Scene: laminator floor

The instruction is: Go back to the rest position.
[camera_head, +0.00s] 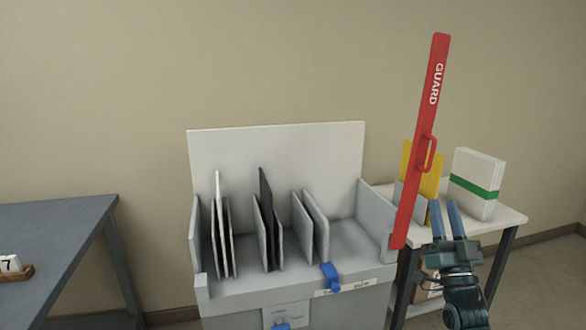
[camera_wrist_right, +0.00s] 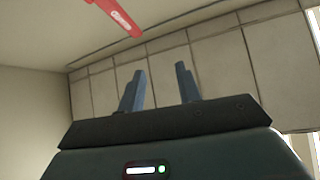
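My right gripper (camera_head: 443,206) is in the head view at the lower right, below and right of the red guard's handle. Its two fingers point up and stand apart with nothing between them. The right wrist view also shows the parted, empty fingers (camera_wrist_right: 160,85). The red guard (camera_head: 432,85), marked GUARD, stands raised and slightly tilted at the right side of the grey laminator (camera_head: 345,235). Part of the guard (camera_wrist_right: 115,15) shows at the top of the right wrist view, apart from the fingers. My left gripper is in neither view.
The laminator holds several upright dark, white and grey plates and has a blue lever (camera_head: 330,277) in front. A side table (camera_head: 510,219) at the right carries a yellow item and a white block with a green band (camera_head: 477,183). A dark table (camera_head: 50,225) stands left.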

